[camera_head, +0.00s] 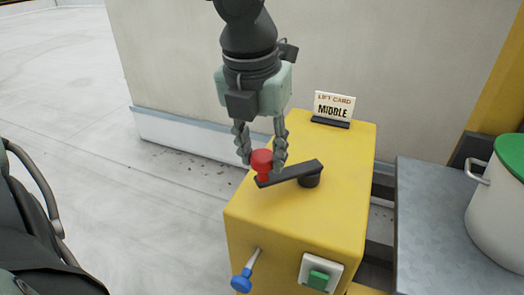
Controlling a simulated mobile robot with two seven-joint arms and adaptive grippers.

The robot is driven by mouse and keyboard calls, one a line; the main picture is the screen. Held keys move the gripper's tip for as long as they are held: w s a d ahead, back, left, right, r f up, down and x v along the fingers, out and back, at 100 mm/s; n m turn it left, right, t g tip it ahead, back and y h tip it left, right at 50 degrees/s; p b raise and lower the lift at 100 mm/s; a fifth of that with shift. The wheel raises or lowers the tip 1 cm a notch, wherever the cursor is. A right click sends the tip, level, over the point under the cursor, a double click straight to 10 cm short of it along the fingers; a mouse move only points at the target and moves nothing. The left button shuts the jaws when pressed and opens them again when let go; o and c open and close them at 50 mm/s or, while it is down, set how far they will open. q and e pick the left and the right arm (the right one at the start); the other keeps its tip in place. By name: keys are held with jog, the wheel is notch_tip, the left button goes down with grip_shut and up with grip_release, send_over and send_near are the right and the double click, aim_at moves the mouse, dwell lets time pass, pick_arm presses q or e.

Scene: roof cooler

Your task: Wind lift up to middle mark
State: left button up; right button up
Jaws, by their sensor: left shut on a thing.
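A black crank arm (292,173) lies flat on top of the yellow winch box (345,165). It turns on a dark hub at its right end, and a red knob (261,160) stands at its left end. My left gripper (261,155) points down with its fingers shut around the red knob. A card reading "LIFT CARD MIDDLE" (334,105) stands in a dark holder at the back of the box. The lift and its marks do not show. My right gripper is not in view.
A blue-tipped lever (242,283) and a green button (318,280) are on the box's front. A grey metal surface (425,235) to the right bears a white pot (500,210) with a green lid. A pale wall (170,60) stands behind. Roof floor at left is open.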

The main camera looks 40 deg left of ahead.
pick_arm(q)
jog(key=c, duration=0.3)
jog(key=shift+s+d+f+b, duration=0.15)
jog(key=shift+d+b, duration=0.25)
jog(key=shift+b, duration=0.1)
jog(key=shift+s+d+b, duration=0.25)
jog(key=shift+d+b, duration=0.05)
jog(key=shift+d, duration=0.3)
jog(key=shift+s+d, duration=0.1)
jog(key=shift+s+d+b, duration=0.1)
jog(key=shift+d+b, duration=0.3)
jog(key=shift+b, duration=0.1)
jog(key=shift+s+d, duration=0.1)
jog(key=shift+d, duration=0.4)
